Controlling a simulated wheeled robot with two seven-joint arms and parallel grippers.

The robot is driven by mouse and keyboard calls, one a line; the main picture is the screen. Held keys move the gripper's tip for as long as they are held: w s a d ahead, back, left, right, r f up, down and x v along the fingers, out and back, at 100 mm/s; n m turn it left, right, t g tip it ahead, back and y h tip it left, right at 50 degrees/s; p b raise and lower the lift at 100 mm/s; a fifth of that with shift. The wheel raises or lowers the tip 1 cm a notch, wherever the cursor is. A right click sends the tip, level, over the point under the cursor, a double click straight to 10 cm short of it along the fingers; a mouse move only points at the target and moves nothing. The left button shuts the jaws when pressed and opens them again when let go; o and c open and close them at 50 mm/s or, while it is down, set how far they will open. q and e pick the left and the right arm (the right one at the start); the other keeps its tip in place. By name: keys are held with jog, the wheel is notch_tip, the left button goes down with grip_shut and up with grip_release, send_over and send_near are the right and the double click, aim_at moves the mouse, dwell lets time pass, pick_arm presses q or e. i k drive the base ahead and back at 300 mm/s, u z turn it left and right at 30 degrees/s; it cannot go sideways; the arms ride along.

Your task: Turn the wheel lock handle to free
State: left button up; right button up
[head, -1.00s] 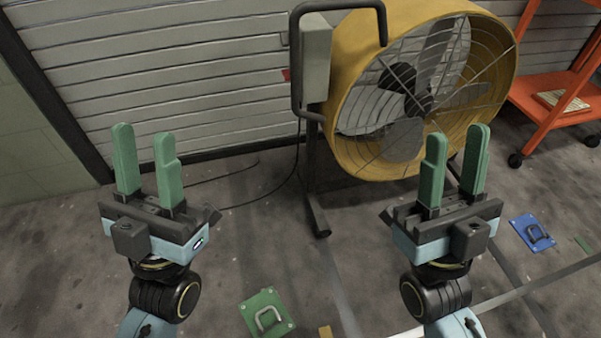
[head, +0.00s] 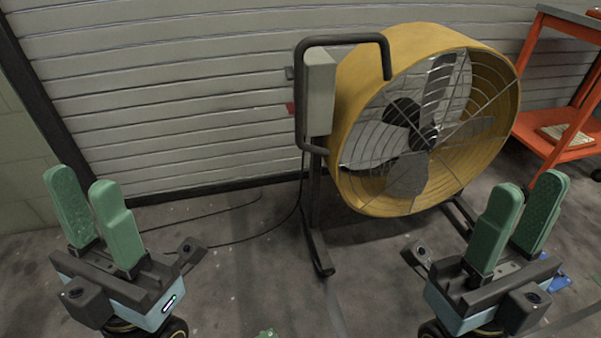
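I cannot pick out a wheel lock handle for certain in the head view. My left gripper (head: 86,188) is at the lower left, fingers up and apart, with nothing between them. My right gripper (head: 528,196) is at the lower right, also with a gap between its green fingers and empty. Neither gripper touches anything.
A yellow drum fan (head: 350,130) with a black tube handle (head: 345,40) and grey box (head: 319,92) stands before a shutter (head: 180,100). An orange cart (head: 555,155) is at right. A blue plate (head: 560,283) is mostly hidden; a green piece (head: 267,333) shows at the bottom.

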aim_at(290, 106)
jog(key=u, duration=0.2)
jog(key=i, duration=0.4)
jog(key=u, duration=1.25)
